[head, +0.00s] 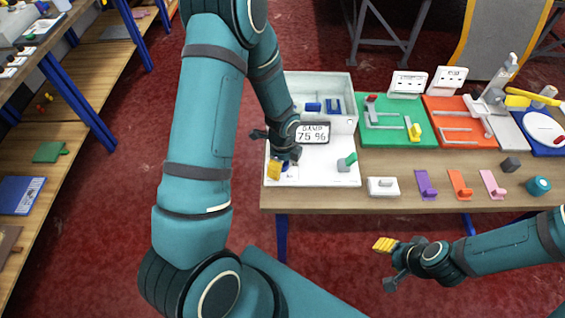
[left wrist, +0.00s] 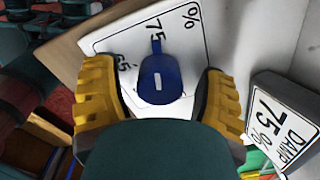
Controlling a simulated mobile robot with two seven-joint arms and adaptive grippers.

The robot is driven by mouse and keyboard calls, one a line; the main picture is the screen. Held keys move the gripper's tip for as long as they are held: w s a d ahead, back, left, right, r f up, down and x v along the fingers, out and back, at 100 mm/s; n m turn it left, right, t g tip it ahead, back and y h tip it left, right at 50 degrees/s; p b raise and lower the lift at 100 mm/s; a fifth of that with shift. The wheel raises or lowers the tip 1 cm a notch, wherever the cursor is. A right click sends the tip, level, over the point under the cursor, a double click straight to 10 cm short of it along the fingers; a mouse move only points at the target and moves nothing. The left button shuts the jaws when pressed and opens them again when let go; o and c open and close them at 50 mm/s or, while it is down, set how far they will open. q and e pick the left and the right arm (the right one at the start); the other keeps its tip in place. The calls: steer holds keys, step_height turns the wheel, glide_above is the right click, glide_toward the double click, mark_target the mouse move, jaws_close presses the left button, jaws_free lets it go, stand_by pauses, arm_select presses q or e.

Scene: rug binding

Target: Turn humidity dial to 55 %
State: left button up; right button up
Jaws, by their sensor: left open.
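The blue humidity dial (left wrist: 158,80) sits on a white scale plate (left wrist: 118,45) marked 75 % and 55. Its raised pointer tab is at the 75 mark. My left gripper (left wrist: 160,88) is open, with one yellow finger on each side of the dial; I cannot tell whether they touch it. In the head view my left gripper (head: 279,169) is low over the front left of the white unit and mostly hides the dial. A display (head: 313,133) on the unit reads DAMP 75 %. My right gripper (head: 386,258) hangs in front of the table, away from the dial; its finger opening is unclear.
A green-handled part (head: 347,162) stands on the white unit, right of the dial. A green board (head: 385,137) and an orange board (head: 455,138) lie further right. Several small coloured holders line the table's front. The floor before the table is clear.

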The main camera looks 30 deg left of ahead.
arm_select(q)
steer(key=c, duration=1.2)
